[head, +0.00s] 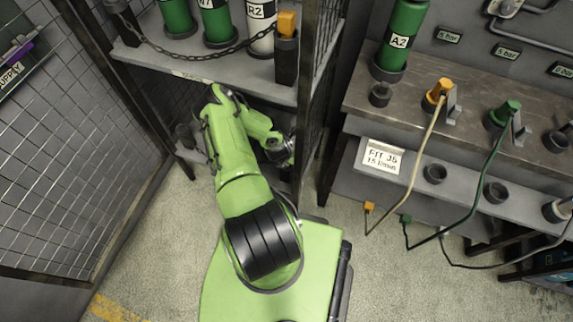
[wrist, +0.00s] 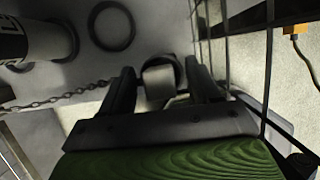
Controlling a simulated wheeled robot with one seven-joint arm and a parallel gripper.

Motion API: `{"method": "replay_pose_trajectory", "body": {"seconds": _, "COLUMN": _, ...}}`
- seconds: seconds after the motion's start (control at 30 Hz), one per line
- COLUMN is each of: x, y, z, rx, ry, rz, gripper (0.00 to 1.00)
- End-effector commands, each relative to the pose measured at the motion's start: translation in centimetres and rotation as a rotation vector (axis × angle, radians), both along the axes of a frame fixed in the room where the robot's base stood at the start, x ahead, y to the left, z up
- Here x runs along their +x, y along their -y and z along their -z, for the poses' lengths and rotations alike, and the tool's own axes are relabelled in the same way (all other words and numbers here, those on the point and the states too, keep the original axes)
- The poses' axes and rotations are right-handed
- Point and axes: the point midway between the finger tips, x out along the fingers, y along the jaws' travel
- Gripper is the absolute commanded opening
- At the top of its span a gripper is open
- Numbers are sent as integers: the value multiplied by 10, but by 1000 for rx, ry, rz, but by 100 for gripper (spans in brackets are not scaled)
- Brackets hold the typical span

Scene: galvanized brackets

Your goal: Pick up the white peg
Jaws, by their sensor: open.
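My gripper (wrist: 160,84) is open in the wrist view, its two dark fingers apart. A pale grey-white piece with a dark rounded rim (wrist: 158,80) shows between and beyond the fingers; I cannot tell whether it is the white peg or whether the fingers touch it. In the head view my green arm reaches to the shelf rack, and the fingertips are hidden. A short white cylinder (head: 557,209) sits in a dark holder at the far right edge; it may be the white peg.
A chain (head: 190,56) hangs across the rack's upper shelf, before green cylinders and a labelled white one (head: 262,24). A mesh wall (head: 75,150) stands left. The right bench holds orange (head: 438,92) and green (head: 503,113) plugs with cords. The wrist view shows an empty ring (wrist: 91,22).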

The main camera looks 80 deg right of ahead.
Motion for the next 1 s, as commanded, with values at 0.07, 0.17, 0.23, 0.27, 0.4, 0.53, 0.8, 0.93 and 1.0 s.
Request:
{"method": "replay_pose_trajectory", "body": {"seconds": 0.07, "x": 0, "y": 0, "z": 0, "rx": 0, "ry": 0, "rz": 0, "gripper": 62}}
{"method": "replay_pose_trajectory", "body": {"seconds": 0.17, "x": 0, "y": 0, "z": -1, "rx": 0, "ry": 0, "rz": 0, "gripper": 62}}
{"method": "replay_pose_trajectory", "body": {"seconds": 0.23, "x": 0, "y": 0, "z": -1, "rx": 0, "ry": 0, "rz": 0, "gripper": 54}}
{"method": "replay_pose_trajectory", "body": {"seconds": 0.27, "x": 0, "y": 0, "z": -1, "rx": 0, "ry": 0, "rz": 0, "gripper": 49}}
{"method": "replay_pose_trajectory", "body": {"seconds": 0.4, "x": 0, "y": 0, "z": -1, "rx": 0, "ry": 0, "rz": 0, "gripper": 28}}
{"method": "replay_pose_trajectory", "body": {"seconds": 0.53, "x": 0, "y": 0, "z": -1, "rx": 0, "ry": 0, "rz": 0, "gripper": 8}}
{"method": "replay_pose_trajectory", "body": {"seconds": 0.8, "x": 0, "y": 0, "z": -2, "rx": -1, "ry": 0, "rz": 0, "gripper": 2}}
{"method": "replay_pose_trajectory", "body": {"seconds": 0.93, "x": 4, "y": 1, "z": -5, "rx": -1, "ry": 0, "rz": 0, "gripper": 2}}
{"method": "replay_pose_trajectory", "body": {"seconds": 1.0, "x": 9, "y": 1, "z": -9, "rx": -1, "ry": 1, "rz": 0, "gripper": 2}}
